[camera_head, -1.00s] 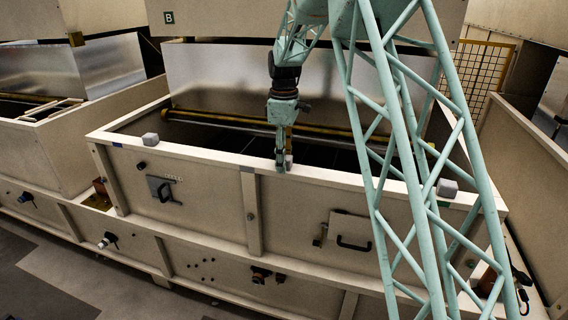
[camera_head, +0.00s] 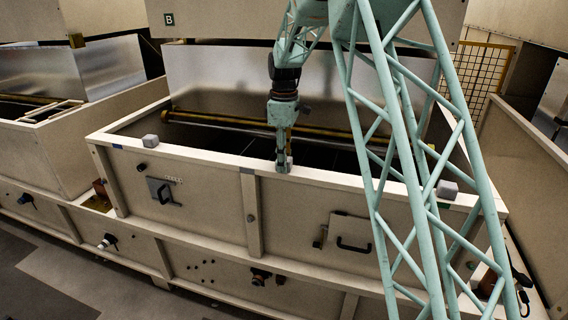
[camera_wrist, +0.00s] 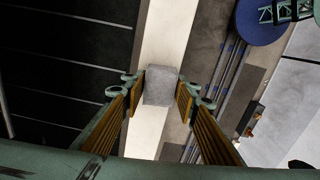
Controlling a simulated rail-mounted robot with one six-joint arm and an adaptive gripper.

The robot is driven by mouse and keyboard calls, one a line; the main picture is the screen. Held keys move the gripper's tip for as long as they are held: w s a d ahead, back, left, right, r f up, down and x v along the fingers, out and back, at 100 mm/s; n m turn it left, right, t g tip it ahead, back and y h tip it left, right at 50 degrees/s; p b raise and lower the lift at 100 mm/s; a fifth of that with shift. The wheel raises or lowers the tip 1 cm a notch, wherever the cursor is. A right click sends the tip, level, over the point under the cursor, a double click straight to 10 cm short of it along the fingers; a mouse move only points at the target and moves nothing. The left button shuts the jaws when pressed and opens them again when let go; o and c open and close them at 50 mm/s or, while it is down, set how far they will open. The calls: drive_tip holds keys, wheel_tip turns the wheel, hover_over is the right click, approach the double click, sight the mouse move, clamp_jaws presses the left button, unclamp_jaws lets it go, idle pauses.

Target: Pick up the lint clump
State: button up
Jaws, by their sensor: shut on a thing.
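The lint clump (camera_wrist: 160,86) is a small grey block on the cream front rim of the hopper (camera_wrist: 149,130). In the wrist view it sits between my two finger pads, which touch its sides. My gripper (camera_wrist: 160,95) is shut on it. In the head view my gripper (camera_head: 284,165) points down at the middle of the front rim (camera_head: 225,158), and its fingers mostly hide the clump there. I cannot tell whether the clump still touches the rim.
Two similar grey blocks sit on the rim, one at the left (camera_head: 150,140) and one at the right (camera_head: 447,189). Behind the rim is the dark hopper interior with a yellow bar (camera_head: 230,122). A yellow mesh fence (camera_head: 482,68) stands at the back right.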

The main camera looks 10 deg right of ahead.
drive_tip(key=shift+r, duration=0.15)
drive_tip(key=shift+r, duration=1.55)
drive_tip(key=s+d+b, duration=0.1)
drive_tip(key=s+d, duration=0.1)
drive_tip(key=s, duration=0.5)
drive_tip(key=s+d+r, duration=0.1)
drive_tip(key=s+d, duration=0.1)
drive_tip(key=s, duration=0.6)
drive_tip(key=shift+s+r+b, duration=0.3)
drive_tip(key=shift+b, duration=0.1)
